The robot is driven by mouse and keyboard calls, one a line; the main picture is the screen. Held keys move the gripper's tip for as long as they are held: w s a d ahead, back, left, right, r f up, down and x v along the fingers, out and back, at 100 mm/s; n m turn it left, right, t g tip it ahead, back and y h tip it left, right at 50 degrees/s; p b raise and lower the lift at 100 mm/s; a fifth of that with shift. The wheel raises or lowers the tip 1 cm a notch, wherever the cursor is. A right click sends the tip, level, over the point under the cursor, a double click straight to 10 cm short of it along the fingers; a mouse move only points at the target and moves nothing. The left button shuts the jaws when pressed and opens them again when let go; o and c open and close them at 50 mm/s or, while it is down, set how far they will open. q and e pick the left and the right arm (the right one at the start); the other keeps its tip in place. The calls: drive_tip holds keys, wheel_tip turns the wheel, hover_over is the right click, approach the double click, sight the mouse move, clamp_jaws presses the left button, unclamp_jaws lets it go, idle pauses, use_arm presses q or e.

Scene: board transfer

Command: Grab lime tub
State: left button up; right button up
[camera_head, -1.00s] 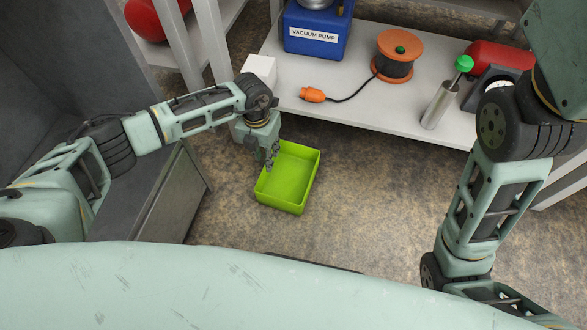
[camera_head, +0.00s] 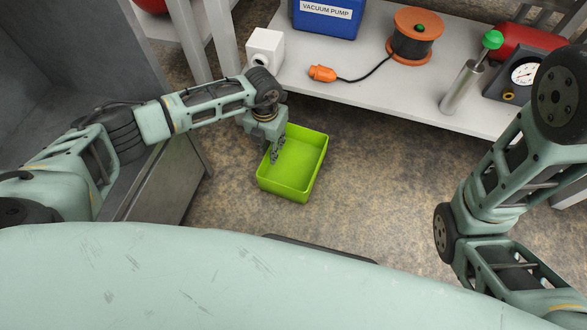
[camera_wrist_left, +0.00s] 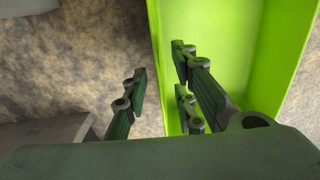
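The lime tub (camera_head: 303,183) is an open, empty, bright green rectangular box over the brown mottled floor in the head view. Whether its base touches the floor is hard to tell. My left gripper (camera_head: 277,152) is at its left wall. In the left wrist view, the tub (camera_wrist_left: 232,45) fills the upper right. There my left gripper (camera_wrist_left: 160,88) has one finger outside the tub's wall and the other on its inner side. The fingers are apart, with floor showing between the outer finger and the wall. My right gripper is out of view.
A pale low shelf (camera_head: 370,98) behind the tub holds a white box (camera_head: 265,48), a blue vacuum pump (camera_head: 326,18), an orange cable reel (camera_head: 413,38), and a metal cylinder with a green knob (camera_head: 462,88). A grey cabinet (camera_head: 165,190) stands left. Floor right of the tub is clear.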

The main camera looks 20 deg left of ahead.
use_arm(q)
drive_tip(key=shift+c, duration=0.5)
clamp_jaws()
